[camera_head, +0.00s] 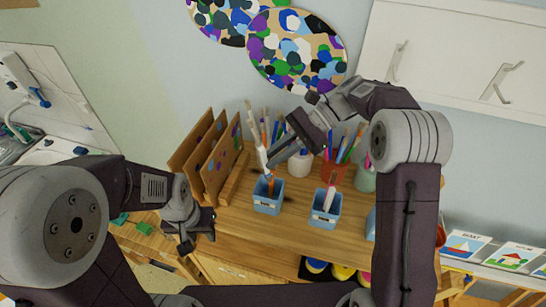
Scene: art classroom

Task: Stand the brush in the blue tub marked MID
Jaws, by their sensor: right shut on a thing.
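My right gripper (268,163) reaches in from the right and is shut on the brush, partly hidden by its fingers. The brush's orange part (270,184) shows below the fingers, its lower end inside or just over the left blue tub (267,207). I cannot tell whether it touches the bottom. A second blue tub (325,217) stands to the right with a white-handled item (330,197) leaning in it. The tubs' markings are too small to read. My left gripper (199,232) is open and empty at the table's left side, apart from the tubs.
Wooden upright boards (222,160) stand left of the tubs. Behind are a white container (299,165), a red pot (334,173) and a green cup (364,181), with several brushes and pens. The wooden table (280,240) is clear in front of the tubs.

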